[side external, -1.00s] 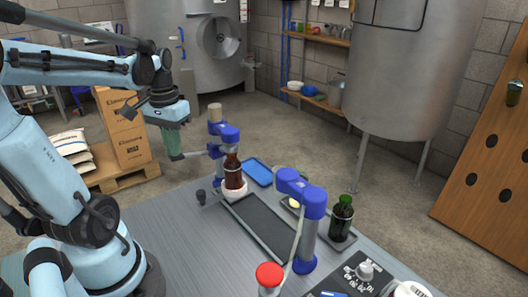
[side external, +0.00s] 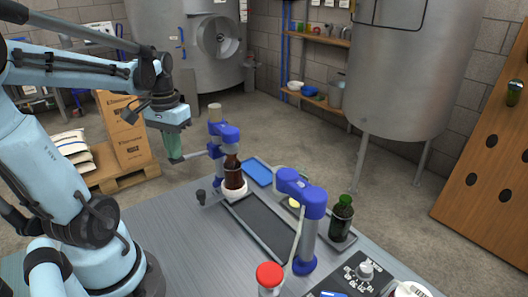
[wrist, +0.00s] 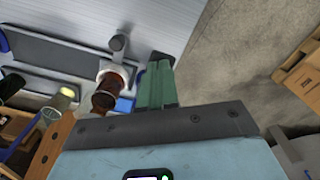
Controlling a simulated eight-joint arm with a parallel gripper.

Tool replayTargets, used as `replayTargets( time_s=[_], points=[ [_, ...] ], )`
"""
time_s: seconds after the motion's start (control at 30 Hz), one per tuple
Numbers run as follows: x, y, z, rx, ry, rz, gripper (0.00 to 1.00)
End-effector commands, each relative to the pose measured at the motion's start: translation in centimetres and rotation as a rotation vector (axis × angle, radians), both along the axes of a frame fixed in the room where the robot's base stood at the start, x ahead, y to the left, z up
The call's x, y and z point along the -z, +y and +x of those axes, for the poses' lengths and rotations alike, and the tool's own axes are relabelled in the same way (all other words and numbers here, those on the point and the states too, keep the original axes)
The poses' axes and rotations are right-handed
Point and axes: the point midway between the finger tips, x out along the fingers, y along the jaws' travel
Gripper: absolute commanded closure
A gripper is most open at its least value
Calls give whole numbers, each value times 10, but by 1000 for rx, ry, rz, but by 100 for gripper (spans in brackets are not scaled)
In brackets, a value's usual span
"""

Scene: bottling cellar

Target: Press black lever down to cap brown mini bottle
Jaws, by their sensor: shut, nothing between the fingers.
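The brown mini bottle (side external: 232,172) stands upright on a white round base under the blue head of a capper (side external: 226,133). It also shows in the wrist view (wrist: 106,94), to the left of my fingers. A dark grey lever (side external: 193,155) sticks out from the capper to the left, towards my gripper. My gripper (side external: 176,159) is shut and empty, its green fingers pointing down at the lever's outer end. In the wrist view the fingers (wrist: 158,70) reach a black end piece (wrist: 161,60). I cannot tell whether they touch it. Whether a cap sits on the bottle is hidden.
A dark knob (side external: 201,197) stands beside the bottle base. A dark tray (side external: 262,222), a second blue-topped post (side external: 312,205), a red-topped item (side external: 269,275) and a green bottle (side external: 342,215) are to the right. A blue tray (side external: 258,172) lies behind.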

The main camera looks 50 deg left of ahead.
Motion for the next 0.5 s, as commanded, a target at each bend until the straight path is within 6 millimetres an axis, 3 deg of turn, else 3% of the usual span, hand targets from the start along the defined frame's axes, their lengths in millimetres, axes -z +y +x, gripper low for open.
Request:
replayTargets(
  time_s=[0.5],
  points=[
    [3,0,1,0,-1,1,100]
  ],
)
